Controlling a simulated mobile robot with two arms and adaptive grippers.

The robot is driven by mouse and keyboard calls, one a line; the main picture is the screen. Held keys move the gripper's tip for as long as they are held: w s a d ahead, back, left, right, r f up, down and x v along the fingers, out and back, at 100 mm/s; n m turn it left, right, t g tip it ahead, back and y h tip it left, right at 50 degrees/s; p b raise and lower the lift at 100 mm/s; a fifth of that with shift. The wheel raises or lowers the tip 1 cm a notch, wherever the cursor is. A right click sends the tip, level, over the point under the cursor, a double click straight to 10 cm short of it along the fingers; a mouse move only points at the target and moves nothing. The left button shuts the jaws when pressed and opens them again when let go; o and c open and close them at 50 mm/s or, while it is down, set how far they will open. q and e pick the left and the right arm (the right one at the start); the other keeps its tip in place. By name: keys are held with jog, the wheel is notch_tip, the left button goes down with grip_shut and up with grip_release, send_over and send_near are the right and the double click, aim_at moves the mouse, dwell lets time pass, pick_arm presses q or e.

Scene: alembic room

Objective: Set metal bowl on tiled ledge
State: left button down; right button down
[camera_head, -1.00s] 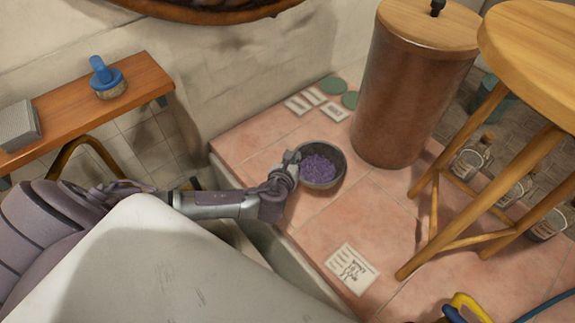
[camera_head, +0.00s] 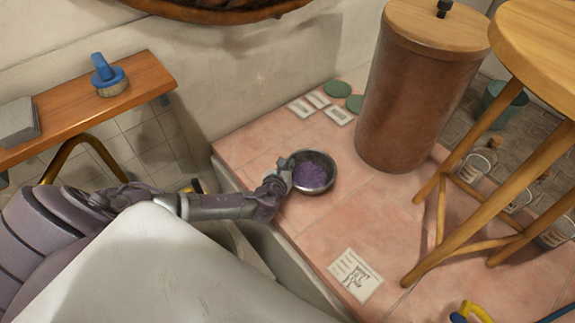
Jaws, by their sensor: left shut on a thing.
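The metal bowl (camera_head: 326,163) is grey and round, with purple contents inside. It is over the pink tiled ledge (camera_head: 375,215), near the ledge's left edge. My left gripper (camera_head: 287,171) is shut on the bowl's left rim. The bowl looks slightly tilted, with the purple contents toward its near left side. I cannot tell whether its underside touches the tiles. My right gripper is not in view.
A tall brown canister (camera_head: 412,100) with a wooden lid stands behind the bowl to the right. A wooden stool (camera_head: 468,210) stands on the right. Small cards (camera_head: 318,100), green discs (camera_head: 338,89) and a paper note (camera_head: 355,275) lie on the ledge. Bare tiles surround the bowl.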

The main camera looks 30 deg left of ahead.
pick_arm(q)
jog(key=c, duration=1.3)
grip_release()
jog(key=shift+f, duration=0.15)
jog(key=shift+s+r, duration=0.1)
jog(key=shift+r, duration=0.2)
jog(key=p+v, duration=0.2)
jog(key=v, duration=0.9)
jog(key=shift+s+d+r, duration=0.1)
jog(key=shift+s+d, duration=0.1)
jog(key=shift+s, duration=0.2)
